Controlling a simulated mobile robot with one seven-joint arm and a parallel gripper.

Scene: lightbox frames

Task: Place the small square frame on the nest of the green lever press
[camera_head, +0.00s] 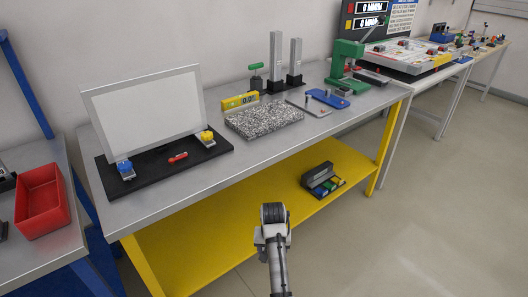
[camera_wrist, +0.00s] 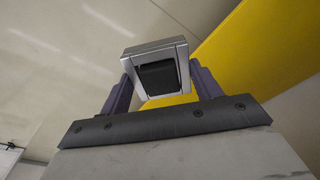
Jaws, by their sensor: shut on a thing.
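The small square frame (camera_wrist: 178,48) is silver with a dark centre, and shows in the wrist view between the two fingers of my gripper (camera_wrist: 160,82). My gripper is shut on it, one finger at each side. In the head view my gripper end (camera_head: 273,212) is in front of the workbench, over the yellow lower shelf's front area; the frame cannot be made out there. The green lever press (camera_head: 345,62) stands at the right end of the grey workbench, far from my gripper. Its nest is too small to make out clearly.
The grey workbench (camera_head: 215,170) holds a white panel (camera_head: 145,108) on a black base, a speckled block (camera_head: 264,119), two grey columns (camera_head: 276,62) and a blue tool (camera_head: 328,98). A dark box (camera_head: 320,176) sits on the yellow shelf (camera_head: 225,226). Open floor lies at right.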

